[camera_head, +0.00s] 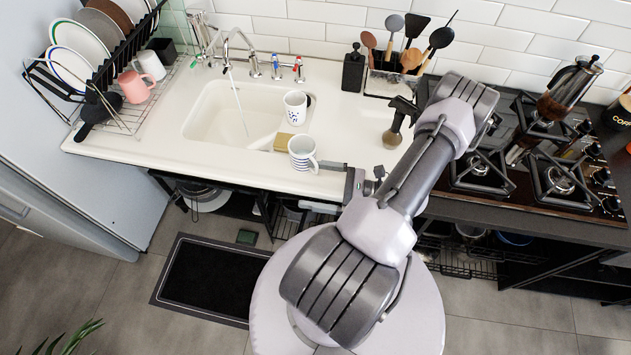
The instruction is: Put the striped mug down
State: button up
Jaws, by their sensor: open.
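The striped mug (302,154) is white with blue stripes. It appears upright on the white counter at the front right of the sink, with its handle toward my gripper. My gripper (325,166) is open, just right of the mug at its handle side. The fingers are small in this view, and I cannot tell whether they touch the handle or stand around it. My arm crosses the picture from the lower middle to the right.
A yellow sponge (283,142) lies left of the striped mug. A dish rack (125,80) is at left, utensils (402,55) behind, and the hob (530,180) at right.

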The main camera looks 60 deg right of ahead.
jog(key=shift+s, duration=0.15)
grip_shut()
dwell(0.4)
dwell(1.1)
